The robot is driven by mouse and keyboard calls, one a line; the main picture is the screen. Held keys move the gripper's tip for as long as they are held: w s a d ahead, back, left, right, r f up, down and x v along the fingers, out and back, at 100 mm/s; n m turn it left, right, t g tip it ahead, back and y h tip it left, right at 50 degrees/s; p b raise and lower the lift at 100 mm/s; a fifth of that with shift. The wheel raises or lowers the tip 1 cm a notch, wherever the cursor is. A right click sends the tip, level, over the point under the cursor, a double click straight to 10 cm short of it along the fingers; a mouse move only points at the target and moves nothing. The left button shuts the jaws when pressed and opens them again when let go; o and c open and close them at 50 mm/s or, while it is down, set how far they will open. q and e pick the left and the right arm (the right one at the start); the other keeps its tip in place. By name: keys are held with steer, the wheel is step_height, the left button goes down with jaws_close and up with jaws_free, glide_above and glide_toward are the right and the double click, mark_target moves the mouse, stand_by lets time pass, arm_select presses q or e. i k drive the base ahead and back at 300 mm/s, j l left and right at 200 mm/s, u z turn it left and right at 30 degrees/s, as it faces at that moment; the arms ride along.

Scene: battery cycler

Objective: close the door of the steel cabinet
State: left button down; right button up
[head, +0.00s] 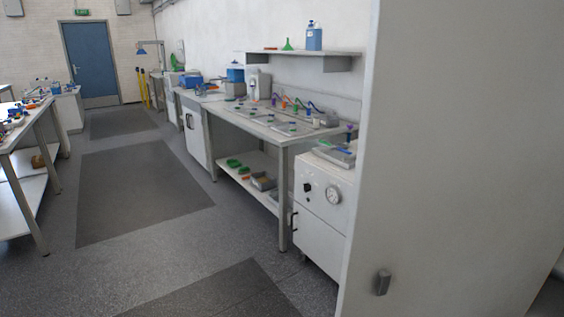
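A tall, flat, pale grey panel (455,150) fills the right side of the head view, very close to me. It looks like the steel cabinet's door, standing out into the room. A small dark grey handle-like block (381,282) sits low on its face near the left edge. The panel's top is cut off by the picture. The cabinet's body and inside are not clearly visible, so I cannot tell how wide the door stands open. Neither of my grippers shows in this view.
A white unit with a gauge (322,205) stands just left of the panel. A long workbench (285,140) runs along the wall under a shelf (300,54). Another table (22,145) is at left. The floor (150,225) between them is clear, up to a blue door (89,60).

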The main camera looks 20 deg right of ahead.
mark_target(457, 195)
steer(key=i+j+z, duration=0.15)
steer(key=z, duration=0.3)
steer(key=i+j+z, duration=0.2)
steer(key=z, duration=0.25)
steer(key=i+j+z, duration=0.2)
steer(key=z, duration=0.25)
steer(key=i+j+z, duration=0.1)
steer(key=j+z, duration=0.6)
steer(key=z, duration=0.25)
steer(key=j+z, duration=0.35)
steer(key=j, duration=0.15)
steer(key=j+z, duration=0.75)
steer(key=j, duration=0.25)
